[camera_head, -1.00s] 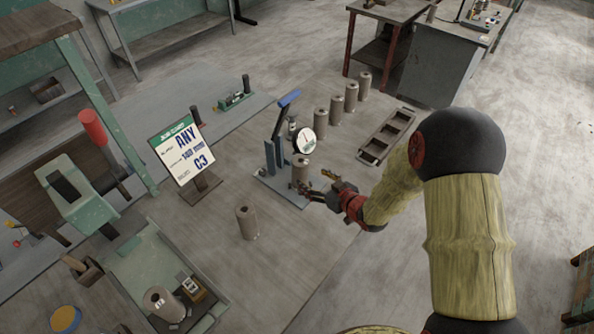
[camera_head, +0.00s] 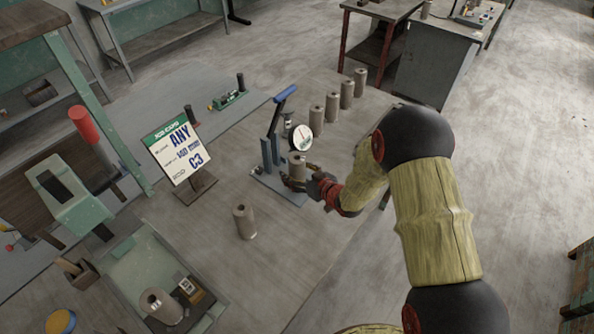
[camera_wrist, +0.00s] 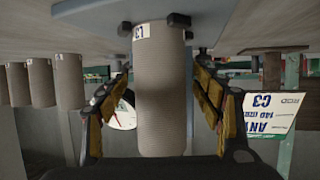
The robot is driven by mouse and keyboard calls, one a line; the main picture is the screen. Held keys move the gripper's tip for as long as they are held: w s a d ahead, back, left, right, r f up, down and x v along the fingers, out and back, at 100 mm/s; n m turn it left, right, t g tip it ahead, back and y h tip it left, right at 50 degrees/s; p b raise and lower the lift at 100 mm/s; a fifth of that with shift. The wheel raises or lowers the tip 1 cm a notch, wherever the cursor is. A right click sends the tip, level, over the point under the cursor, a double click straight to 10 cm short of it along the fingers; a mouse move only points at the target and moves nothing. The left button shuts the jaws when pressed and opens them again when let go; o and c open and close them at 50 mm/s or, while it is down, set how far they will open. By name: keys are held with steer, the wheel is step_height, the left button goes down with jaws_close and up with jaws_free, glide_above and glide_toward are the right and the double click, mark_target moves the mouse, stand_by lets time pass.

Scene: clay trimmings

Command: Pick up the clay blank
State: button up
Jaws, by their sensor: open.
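A grey-brown cylindrical clay blank (camera_head: 298,163) with a hole in its top stands on the base of the blue-levered press with a dial. In the wrist view, which is upside down, the same blank (camera_wrist: 161,95) fills the middle and bears a small C3 label near its foot. My gripper (camera_head: 301,174) is open, with one finger on each side of this blank. In the wrist view a gap shows between the blank and each yellow-padded finger. The blank's lower part is partly hidden by the fingers in the head view.
The press (camera_head: 269,155) stands close behind the blank, with its dial (camera_head: 300,137) above. A sign (camera_head: 177,150) reading ANY and C3 stands left. A green tray (camera_head: 140,262) holds another blank.

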steer(key=shift+c, duration=0.9)
steer(key=c, duration=1.5)
jaws_close()
